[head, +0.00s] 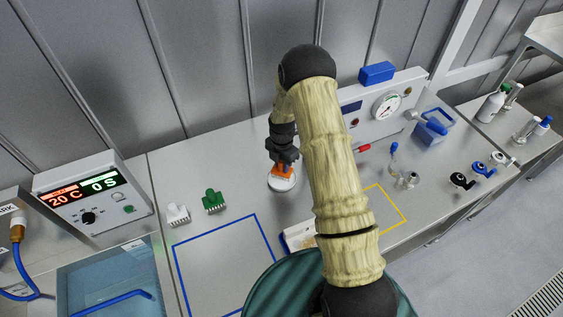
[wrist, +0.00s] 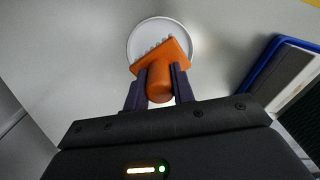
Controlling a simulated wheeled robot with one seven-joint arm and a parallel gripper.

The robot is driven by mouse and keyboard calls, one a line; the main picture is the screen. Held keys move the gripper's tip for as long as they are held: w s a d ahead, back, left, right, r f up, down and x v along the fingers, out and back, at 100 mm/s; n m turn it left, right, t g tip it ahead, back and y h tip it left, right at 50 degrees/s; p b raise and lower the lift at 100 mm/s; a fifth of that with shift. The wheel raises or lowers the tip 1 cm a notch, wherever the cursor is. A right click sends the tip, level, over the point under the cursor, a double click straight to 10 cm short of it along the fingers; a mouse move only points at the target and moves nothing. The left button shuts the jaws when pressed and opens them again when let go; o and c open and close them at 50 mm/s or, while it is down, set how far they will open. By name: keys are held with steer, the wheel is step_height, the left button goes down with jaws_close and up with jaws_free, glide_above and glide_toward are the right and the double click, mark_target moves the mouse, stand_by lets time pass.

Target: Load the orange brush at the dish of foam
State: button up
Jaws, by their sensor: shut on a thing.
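The orange brush (wrist: 165,62) is held by its rounded handle between the two dark fingers of my gripper (wrist: 159,88). In the head view the orange brush (head: 283,169) shows just below my gripper (head: 284,152). The round white dish (wrist: 143,36) lies directly beyond the brush in the wrist view, and the brush's pale bristles overlap it. In the head view the dish (head: 281,185) sits on the steel bench under the brush. I cannot tell whether the bristles touch the foam.
A white brush (head: 178,214) and a green brush (head: 213,201) stand to the left. Blue (head: 223,233) and yellow (head: 402,211) outlined areas mark the bench. A gauge panel (head: 408,88) stands at the back right. A display box (head: 92,203) stands at the left.

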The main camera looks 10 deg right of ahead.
mark_target(281, 169)
steer(key=shift+f+b, duration=0.4)
steer(key=shift+f, duration=0.65)
steer(key=shift+f+b, duration=0.5)
stand_by(1.4)
steer(key=shift+w, duration=0.1)
steer(key=shift+a, duration=0.1)
steer(key=shift+s+d+f, duration=0.1)
steer(key=shift+s+d, duration=0.1)
steer(key=shift+d, duration=0.05)
